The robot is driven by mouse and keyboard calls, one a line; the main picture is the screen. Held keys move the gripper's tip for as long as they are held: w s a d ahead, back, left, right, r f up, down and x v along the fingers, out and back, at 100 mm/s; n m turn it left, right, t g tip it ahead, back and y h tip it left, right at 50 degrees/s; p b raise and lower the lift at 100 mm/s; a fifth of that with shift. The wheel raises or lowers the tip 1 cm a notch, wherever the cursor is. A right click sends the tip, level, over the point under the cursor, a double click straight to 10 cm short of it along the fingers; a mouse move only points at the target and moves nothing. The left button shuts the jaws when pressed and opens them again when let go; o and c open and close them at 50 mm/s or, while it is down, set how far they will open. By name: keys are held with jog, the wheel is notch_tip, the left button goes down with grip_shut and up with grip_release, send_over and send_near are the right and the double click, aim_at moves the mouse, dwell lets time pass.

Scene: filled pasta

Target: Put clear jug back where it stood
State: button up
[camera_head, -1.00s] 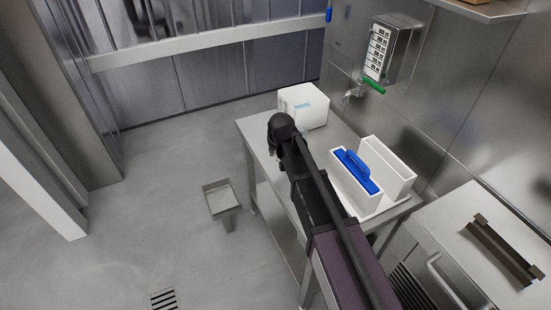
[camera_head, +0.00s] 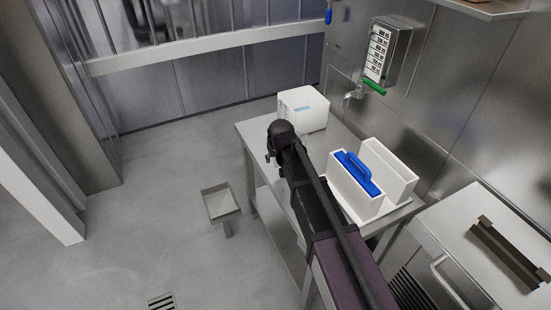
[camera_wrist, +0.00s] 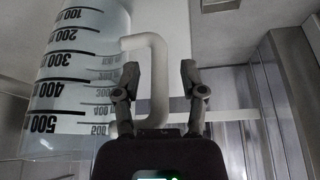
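The clear jug (camera_wrist: 78,75) fills the left of the wrist view, with black volume marks and numbers on its wall. Its pale handle (camera_wrist: 158,80) lies between the two fingers of my gripper (camera_wrist: 160,72). The fingers stand apart, with a gap visible beside the handle, so I do not see them closed on it. In the head view my gripper (camera_head: 273,152) is at the left edge of the steel table (camera_head: 252,133). The jug cannot be made out there; my arm may hide it.
A white box (camera_head: 303,110) stands at the table's far end. A white two-part container (camera_head: 352,192) with a blue-handled piece (camera_head: 355,171) stands on the right. A tap (camera_head: 354,93) is on the wall behind.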

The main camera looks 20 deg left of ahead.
jog(key=shift+r, duration=0.15)
jog(key=p+v, duration=1.1)
jog(key=v, duration=0.1)
dwell(0.7)
dwell(1.0)
